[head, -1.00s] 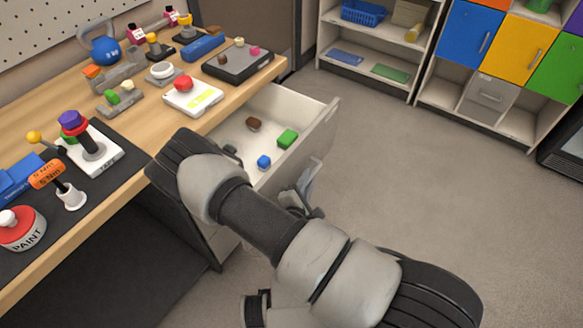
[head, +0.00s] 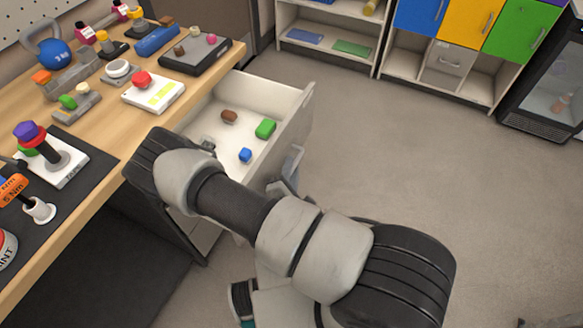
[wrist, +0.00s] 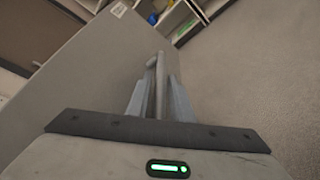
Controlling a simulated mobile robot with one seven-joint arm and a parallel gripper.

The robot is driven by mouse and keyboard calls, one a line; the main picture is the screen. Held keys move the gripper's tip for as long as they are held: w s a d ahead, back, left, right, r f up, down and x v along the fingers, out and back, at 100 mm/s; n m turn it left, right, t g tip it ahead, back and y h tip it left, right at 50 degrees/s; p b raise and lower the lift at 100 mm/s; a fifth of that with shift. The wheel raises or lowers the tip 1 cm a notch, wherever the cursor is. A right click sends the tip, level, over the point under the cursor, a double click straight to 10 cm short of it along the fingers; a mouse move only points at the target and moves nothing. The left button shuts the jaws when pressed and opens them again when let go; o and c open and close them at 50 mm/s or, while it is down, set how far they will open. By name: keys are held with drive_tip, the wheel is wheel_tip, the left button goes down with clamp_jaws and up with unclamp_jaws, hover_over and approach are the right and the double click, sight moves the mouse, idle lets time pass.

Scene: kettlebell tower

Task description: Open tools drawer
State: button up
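The tools drawer (head: 290,118) stands pulled out from under the wooden worktop in the head view. Its inside shows, with a brown piece (head: 229,116), a green block (head: 265,128) and a blue block (head: 245,155) on its floor. My gripper (head: 287,172) is at the outer side of the drawer front, partly hidden behind my arm. In the wrist view, the two fingers of my gripper (wrist: 158,103) stand on either side of the upright bar handle (wrist: 157,80), closed on it. The grey drawer front (wrist: 85,75) fills the left.
The worktop (head: 100,130) at left carries a blue kettlebell (head: 53,53), a white box with a red button (head: 153,92) and several other items. Shelves and coloured cabinets (head: 470,25) stand at the back. The floor (head: 400,140) right of the drawer is clear.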

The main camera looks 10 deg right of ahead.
drive_tip(key=p+v, duration=0.3)
drive_tip(key=v, duration=1.4)
drive_tip(key=shift+s+p, duration=0.2)
drive_tip(key=shift+p, duration=0.15)
drive_tip(key=shift+a, duration=0.1)
drive_tip(key=d+r+m+g+h+p, duration=0.15)
drive_tip(key=d+r+m+g, duration=0.3)
drive_tip(key=r, duration=0.55)
drive_tip(key=d+r+m+g+h+p, duration=0.1)
drive_tip(key=d+r+m+g+h, duration=0.2)
drive_tip(key=r+m+g, duration=0.45)
drive_tip(key=d+r+m+g+h+p, duration=0.1)
drive_tip(key=d+r+m+g+h, duration=0.2)
drive_tip(key=r, duration=0.8)
drive_tip(key=s+a+r+m+t+y+p, duration=0.1)
drive_tip(key=r+m+t+y, duration=0.1)
drive_tip(key=r+y, duration=0.4)
drive_tip(key=s+a+r+m+t+y+p, duration=0.1)
drive_tip(key=r+y, duration=0.5)
drive_tip(key=r, duration=0.8)
drive_tip(key=s+a+m+t, duration=0.1)
drive_tip(key=m+t, duration=0.1)
drive_tip(key=t, duration=0.1)
drive_tip(key=shift+s+r+m+p, duration=0.25)
drive_tip(key=shift+s+m+p, duration=0.05)
drive_tip(key=shift+p, duration=0.1)
